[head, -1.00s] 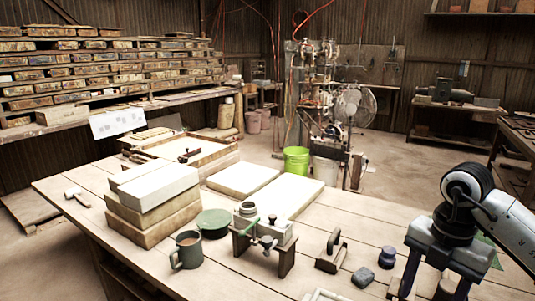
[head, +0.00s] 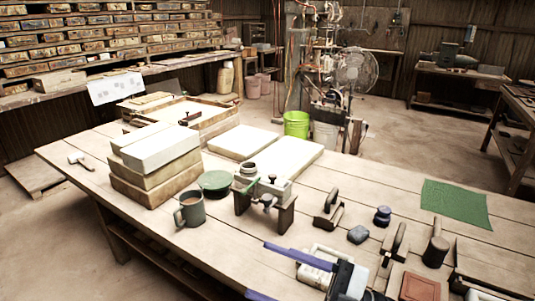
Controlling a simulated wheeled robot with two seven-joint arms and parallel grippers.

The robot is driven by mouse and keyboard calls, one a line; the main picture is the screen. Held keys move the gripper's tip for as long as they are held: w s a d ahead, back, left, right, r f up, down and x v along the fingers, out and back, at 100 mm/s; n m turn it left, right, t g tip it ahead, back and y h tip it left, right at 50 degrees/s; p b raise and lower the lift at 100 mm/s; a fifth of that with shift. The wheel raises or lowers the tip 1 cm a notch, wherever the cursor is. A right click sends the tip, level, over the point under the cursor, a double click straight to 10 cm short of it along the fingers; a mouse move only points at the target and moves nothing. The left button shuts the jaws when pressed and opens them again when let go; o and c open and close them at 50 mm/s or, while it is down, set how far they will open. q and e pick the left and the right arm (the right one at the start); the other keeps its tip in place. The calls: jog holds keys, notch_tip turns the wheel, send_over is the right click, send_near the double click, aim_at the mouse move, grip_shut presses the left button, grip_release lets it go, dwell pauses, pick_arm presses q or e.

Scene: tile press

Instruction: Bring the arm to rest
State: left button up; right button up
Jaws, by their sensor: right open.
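My right gripper (head: 257,269) is at the bottom middle of the head view, low in the picture at the table's near edge. Its two blue fingers point left and are spread apart, with nothing between them. Its dark and white body partly covers a white container (head: 315,274) just behind it. The wooden table (head: 345,190) spreads out beyond the gripper. My left gripper is not in view.
A small press (head: 265,205), a mug (head: 189,211) and stacked blocks (head: 157,148) stand beyond the gripper. To its right are a dark stone (head: 358,235), a reddish tile (head: 419,288), hand tools and a green cloth (head: 456,203). The table's middle right has bare boards.

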jog(key=d+f+m+t+h, duration=0.5)
jog(key=d+f+m+h, duration=0.15)
jog(key=f+m, duration=0.25)
jog(key=d+f+m+t+h, duration=0.4)
jog(key=d+f+m+h, duration=0.2)
jog(key=f+m+h, duration=0.25)
jog(key=s+d+f+m+g+h, duration=0.3)
jog(key=s+f+g, duration=0.4)
jog(key=s+f, duration=0.9)
notch_tip(320, 180, down, 6)
jog(key=w+y+b, duration=0.1)
jog(key=b, duration=0.7)
jog(key=shift+w+a+m, duration=0.15)
jog(key=shift+a+m, duration=0.2)
